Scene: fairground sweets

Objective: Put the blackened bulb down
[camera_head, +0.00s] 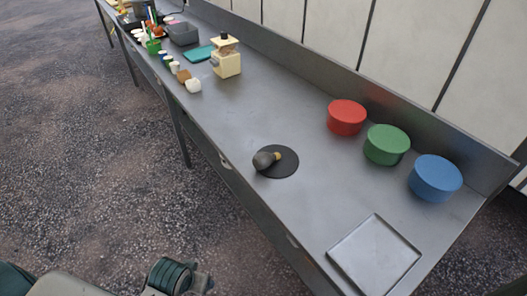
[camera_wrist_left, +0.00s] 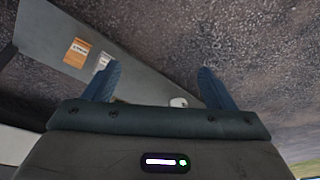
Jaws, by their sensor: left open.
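The blackened bulb (camera_head: 264,160) lies on its side on a round black mat (camera_head: 284,168) on the metal counter, in the head view. Its dark glass end points left and its small brassy base points right, over the mat. Nothing holds it. My left gripper (camera_wrist_left: 157,85) shows in the left wrist view with its two blue fingers spread apart. A small white object (camera_wrist_left: 178,102) shows between the fingers, beyond them; I cannot tell what it is. My right gripper is not in view.
Red (camera_head: 347,117), green (camera_head: 386,144) and blue (camera_head: 435,177) round tubs stand along the back right. A square metal tray (camera_head: 374,255) lies at the front right. A cream machine (camera_head: 226,57) and several small items stand far left. Counter between machine and mat is clear.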

